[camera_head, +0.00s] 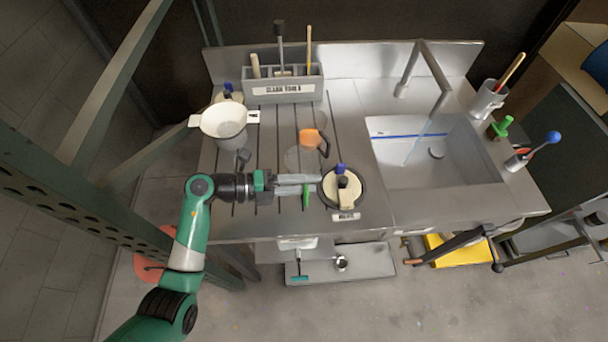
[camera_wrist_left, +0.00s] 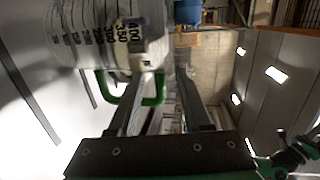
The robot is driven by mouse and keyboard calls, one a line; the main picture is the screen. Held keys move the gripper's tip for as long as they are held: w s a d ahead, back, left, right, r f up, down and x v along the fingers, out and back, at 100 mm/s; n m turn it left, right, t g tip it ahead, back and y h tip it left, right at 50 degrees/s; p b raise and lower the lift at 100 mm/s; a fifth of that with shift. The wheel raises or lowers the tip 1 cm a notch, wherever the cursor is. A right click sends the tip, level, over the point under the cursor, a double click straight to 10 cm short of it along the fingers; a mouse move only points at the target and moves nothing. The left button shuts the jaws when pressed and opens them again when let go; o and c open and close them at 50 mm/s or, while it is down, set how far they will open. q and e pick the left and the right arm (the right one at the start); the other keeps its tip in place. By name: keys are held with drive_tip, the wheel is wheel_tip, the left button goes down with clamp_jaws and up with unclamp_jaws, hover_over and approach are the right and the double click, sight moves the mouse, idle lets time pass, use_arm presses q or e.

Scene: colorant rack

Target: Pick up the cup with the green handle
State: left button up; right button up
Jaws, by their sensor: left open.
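The cup with the green handle shows best in the left wrist view, where its clear graduated body (camera_wrist_left: 110,35) fills the upper left and its green handle (camera_wrist_left: 152,90) reaches down between my fingers. In the head view the green handle (camera_head: 306,196) shows at my left gripper's tip; its clear body is hard to make out. My left gripper (camera_head: 308,184) is open, low over the bench, with its fingers on both sides of the handle; I cannot tell whether they touch it. It also shows in the left wrist view (camera_wrist_left: 170,105). My right gripper is not in view.
An orange item with a dark handle (camera_head: 312,138) lies behind.

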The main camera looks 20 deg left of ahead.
use_arm(q)
clamp_jaws()
drive_tip(key=shift+r, duration=0.1)
idle(0.4)
